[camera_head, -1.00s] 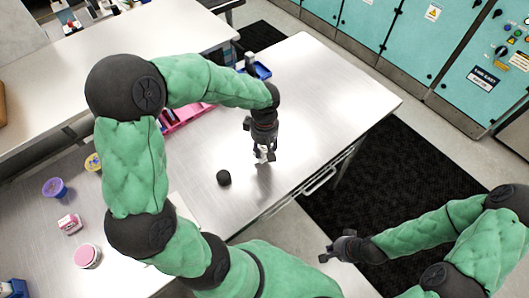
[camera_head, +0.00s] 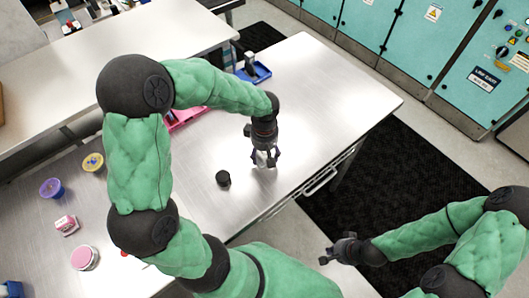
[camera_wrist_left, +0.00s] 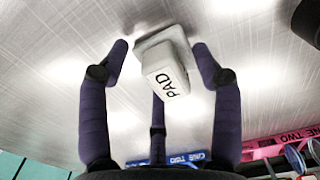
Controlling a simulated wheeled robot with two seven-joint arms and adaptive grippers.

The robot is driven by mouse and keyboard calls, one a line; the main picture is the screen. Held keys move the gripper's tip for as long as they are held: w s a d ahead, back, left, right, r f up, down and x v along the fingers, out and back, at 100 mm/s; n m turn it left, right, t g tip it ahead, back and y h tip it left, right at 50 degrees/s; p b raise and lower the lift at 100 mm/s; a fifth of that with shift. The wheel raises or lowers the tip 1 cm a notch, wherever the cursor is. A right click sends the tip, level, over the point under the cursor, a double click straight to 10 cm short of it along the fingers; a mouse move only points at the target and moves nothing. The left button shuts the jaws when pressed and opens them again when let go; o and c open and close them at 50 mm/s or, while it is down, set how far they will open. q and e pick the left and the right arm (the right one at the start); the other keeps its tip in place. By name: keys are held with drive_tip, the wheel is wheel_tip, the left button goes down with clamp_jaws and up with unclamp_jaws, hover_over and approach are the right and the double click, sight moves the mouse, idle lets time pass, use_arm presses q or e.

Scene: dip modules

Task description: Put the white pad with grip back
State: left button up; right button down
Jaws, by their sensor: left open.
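The white pad with grip (camera_wrist_left: 165,65) is a flat white base with a raised block marked PAD. It rests on the metal table in the left wrist view and shows small in the head view (camera_head: 264,161). My left gripper (camera_wrist_left: 160,52) is open, with fingers on both sides of the pad and one in front of it. I see gaps between the fingers and the pad. In the head view my left gripper (camera_head: 265,154) points down over the pad. My right gripper (camera_head: 328,256) hangs off the table at lower right; its finger opening is unclear.
A blue tray (camera_head: 262,75) and a pink tray (camera_head: 187,118) lie at the table's back. The wrist view shows a pink edge (camera_wrist_left: 275,148) and a blue edge (camera_wrist_left: 180,158). A black cylinder (camera_head: 222,178) stands left of the pad. Tubs (camera_head: 52,188) stand further left.

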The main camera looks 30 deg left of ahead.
use_arm(q)
drive_tip(key=shift+r, duration=0.1)
drive_tip(key=shift+r+p, duration=0.2)
drive_tip(key=shift+p, duration=0.1)
wheel_tip(320, 180, up, 12)
drive_tip(key=p, duration=0.2)
drive_tip(key=shift+f, duration=0.15)
